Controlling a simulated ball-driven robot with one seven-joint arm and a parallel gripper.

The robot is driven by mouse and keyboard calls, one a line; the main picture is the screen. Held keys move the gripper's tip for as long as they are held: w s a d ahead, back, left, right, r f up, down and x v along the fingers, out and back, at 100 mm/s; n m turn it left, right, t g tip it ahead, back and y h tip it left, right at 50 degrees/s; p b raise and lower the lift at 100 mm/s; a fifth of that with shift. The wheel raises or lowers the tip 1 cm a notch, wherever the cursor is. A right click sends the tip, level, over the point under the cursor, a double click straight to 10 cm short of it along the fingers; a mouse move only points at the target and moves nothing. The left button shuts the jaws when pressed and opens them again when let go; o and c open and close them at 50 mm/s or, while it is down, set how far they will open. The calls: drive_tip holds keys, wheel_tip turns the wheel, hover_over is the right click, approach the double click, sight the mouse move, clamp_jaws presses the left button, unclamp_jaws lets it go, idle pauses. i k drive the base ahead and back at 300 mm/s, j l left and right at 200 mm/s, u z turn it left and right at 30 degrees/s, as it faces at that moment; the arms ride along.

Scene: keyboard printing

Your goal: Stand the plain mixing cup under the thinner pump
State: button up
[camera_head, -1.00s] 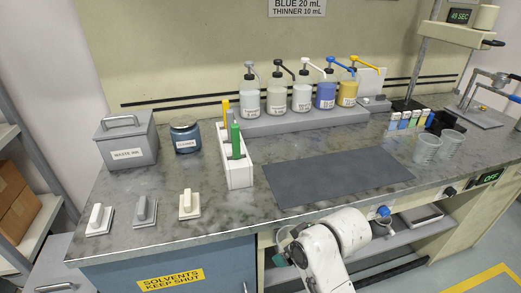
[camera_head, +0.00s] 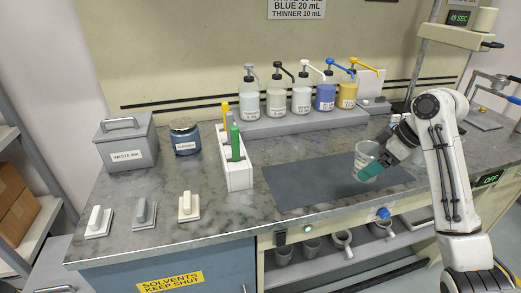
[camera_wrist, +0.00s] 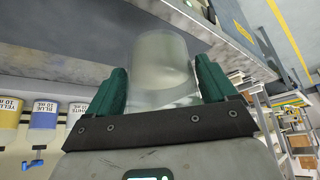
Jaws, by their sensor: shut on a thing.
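My gripper (camera_head: 368,169) is shut on a clear, see-through cup (camera_head: 365,156) and holds it roughly upright over the dark mat. In the wrist view the cup (camera_wrist: 163,62) sits between the green fingers. Several pump bottles stand in a row on a grey ledge at the back. The leftmost bottle (camera_head: 249,102) has a grey pump and clear contents; its label is too small to read. The others have black, white, blue and orange pumps. The held cup is apart from the bottles, in front and to the right of them.
The dark mat (camera_head: 305,180) is clear. A white holder (camera_head: 238,174) with green and yellow tools stands at its left. The waste ink box (camera_head: 127,143) and cleaner jar (camera_head: 185,136) are further left. Mugs (camera_head: 342,243) stand on the lower shelf.

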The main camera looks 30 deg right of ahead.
sight(259, 149)
drive_tip(key=i, duration=1)
